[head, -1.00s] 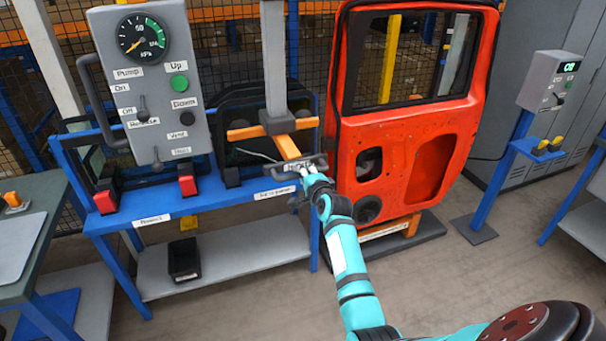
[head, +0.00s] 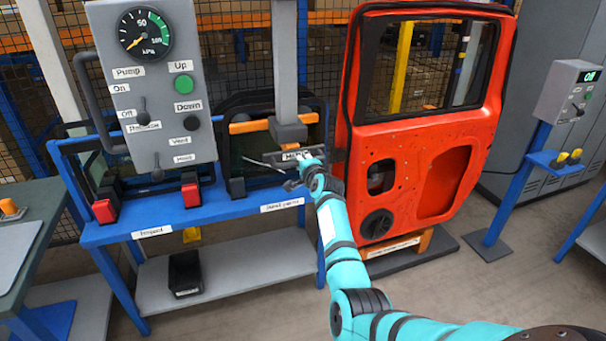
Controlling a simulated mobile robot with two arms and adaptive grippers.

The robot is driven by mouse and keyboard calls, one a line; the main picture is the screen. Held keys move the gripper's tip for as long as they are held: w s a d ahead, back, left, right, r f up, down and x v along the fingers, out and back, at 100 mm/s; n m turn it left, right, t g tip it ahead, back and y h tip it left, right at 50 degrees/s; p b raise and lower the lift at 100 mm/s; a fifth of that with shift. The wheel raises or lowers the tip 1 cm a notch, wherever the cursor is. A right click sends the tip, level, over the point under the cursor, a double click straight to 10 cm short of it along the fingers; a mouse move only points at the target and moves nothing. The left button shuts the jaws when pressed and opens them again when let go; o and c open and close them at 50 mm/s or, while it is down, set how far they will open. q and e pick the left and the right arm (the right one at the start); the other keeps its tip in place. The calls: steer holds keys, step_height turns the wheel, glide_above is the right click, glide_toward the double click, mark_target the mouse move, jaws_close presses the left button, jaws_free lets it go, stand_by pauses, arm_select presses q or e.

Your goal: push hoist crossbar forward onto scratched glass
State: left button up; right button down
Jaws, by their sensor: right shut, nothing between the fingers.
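The hoist has a grey upright post with a grey block (head: 288,131) and an orange crossbar (head: 249,127) at its lower end. A dark handle bar (head: 333,155) with a label sits at its near side. Dark glass (head: 262,145) in a black frame stands in the blue rack just behind the crossbar; I cannot tell whether the crossbar touches it, and its scratches are not clear. My right gripper (head: 302,167) is shut and empty, at the handle bar's near side, touching it or very close. My left gripper is not in view.
A grey control panel (head: 150,85) with a gauge, buttons and levers stands at the left of the blue rack (head: 215,207). An orange-red door (head: 415,135) stands close to the right of my right arm. A black bin (head: 185,273) sits on the lower shelf.

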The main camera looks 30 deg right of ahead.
steer(key=shift+s+r, duration=0.15)
steer(key=shift+s, duration=0.05)
steer(key=c, duration=1.9)
jaws_free()
steer(key=shift+s+r, duration=0.15)
steer(key=shift+s, duration=0.05)
steer(key=o, duration=0.7)
steer(key=shift+s+a, duration=0.2)
steer(key=shift+s, duration=0.25)
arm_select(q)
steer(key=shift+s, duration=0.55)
arm_select(e)
steer(key=v, duration=1.1)
